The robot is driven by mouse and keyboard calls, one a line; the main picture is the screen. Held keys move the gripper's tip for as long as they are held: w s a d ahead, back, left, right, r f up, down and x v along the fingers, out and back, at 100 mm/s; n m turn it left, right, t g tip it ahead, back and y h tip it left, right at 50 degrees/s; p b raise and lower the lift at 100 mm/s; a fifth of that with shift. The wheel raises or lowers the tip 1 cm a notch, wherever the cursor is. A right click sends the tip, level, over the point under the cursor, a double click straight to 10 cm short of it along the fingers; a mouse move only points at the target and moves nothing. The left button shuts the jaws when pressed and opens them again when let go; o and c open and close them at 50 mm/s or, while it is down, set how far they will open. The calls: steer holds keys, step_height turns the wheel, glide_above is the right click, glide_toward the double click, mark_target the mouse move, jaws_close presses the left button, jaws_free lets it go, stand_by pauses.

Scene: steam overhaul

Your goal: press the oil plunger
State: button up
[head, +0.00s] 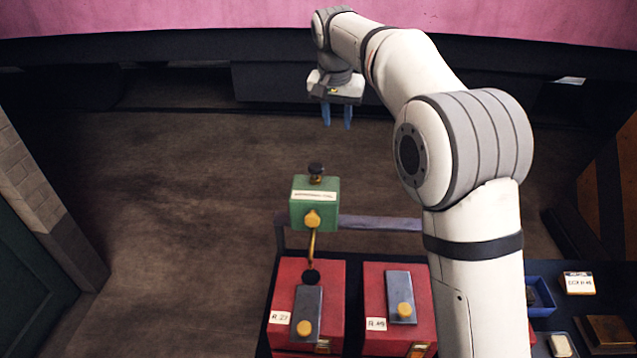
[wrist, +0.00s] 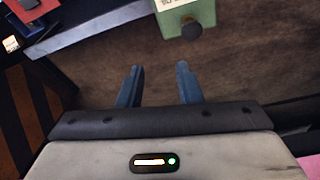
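The oiler is a green box (head: 315,215) with a white label, a yellow knob on its front and a thin brass spout (head: 312,245) pointing down. A black plunger knob (head: 316,169) stands up on its top. My gripper (head: 337,122) is open and empty, beyond and above the plunger in the head view. Its two blue fingers (wrist: 160,70) are apart, and nothing lies between them.
Two red boxes (head: 282,290) (head: 375,300) with grey plates and yellow knobs stand below the oiler. A grey rail (head: 380,223) runs behind them. A blue tray (head: 540,296) and small labelled items lie at right. The brown floor (head: 180,180) is clear at left.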

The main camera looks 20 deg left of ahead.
steer(key=s+d, duration=0.1)
steer(key=d, duration=0.2)
steer(key=s+d+b, duration=0.1)
steer(key=d, duration=0.3)
steer(key=s+d, duration=0.1)
steer(key=d, duration=0.2)
steer(key=shift+s+d+r+b, duration=0.15)
steer(key=shift+s+r+b, duration=0.15)
steer(key=shift+s, duration=0.05)
steer(key=shift+c, duration=1.4)
steer(key=s+d, duration=0.3)
steer(key=d, duration=0.1)
steer(key=s+d+f+b, duration=0.1)
steer(key=s+d, duration=0.2)
steer(key=s+d+f+b, duration=0.1)
steer(key=s+d, duration=0.1)
steer(key=d, duration=0.2)
steer(key=shift+s+d+f, duration=0.2)
steer(key=shift+s+d, duration=0.1)
steer(key=shift+s, duration=0.1)
jaws_close()
steer(key=s+d+f+b, duration=0.1)
steer(key=s+d+f, duration=0.4)
steer(key=s, duration=0.5)
steer(key=s+d+f+b, duration=0.2)
steer(key=s+d+f, duration=0.4)
steer(key=s+f, duration=0.2)
steer(key=shift+s+d+t, duration=0.15)
steer(key=shift+s+t, duration=0.25)
steer(key=shift+s, duration=0.55)
